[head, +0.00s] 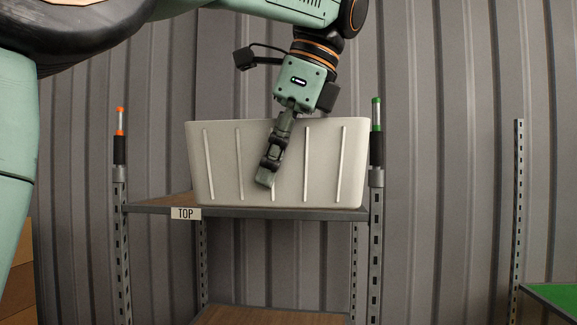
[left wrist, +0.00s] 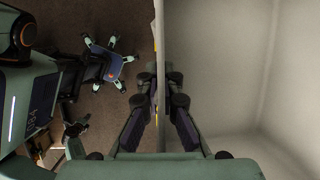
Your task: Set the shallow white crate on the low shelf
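The white crate (head: 222,165), with raised vertical ribs, stands upright on the top shelf board (head: 150,208), whose front edge bears a "TOP" label (head: 186,213). My left gripper (head: 268,172) reaches down over the crate's near wall, with one finger against its outside face. In the left wrist view, the fingers (left wrist: 160,100) press on both sides of the crate's wall (left wrist: 160,45). The crate's pale inside (left wrist: 220,70) looks empty where it shows. A lower wooden shelf board (head: 270,317) shows under the top one. My right gripper is not clearly seen.
Metal posts stand on both sides of the crate, with an orange-tipped marker (head: 120,135) at left and a green-tipped one (head: 376,130) at right. A corrugated wall stands behind. A green surface (head: 555,298) is at lower right. The lower board's visible part is bare.

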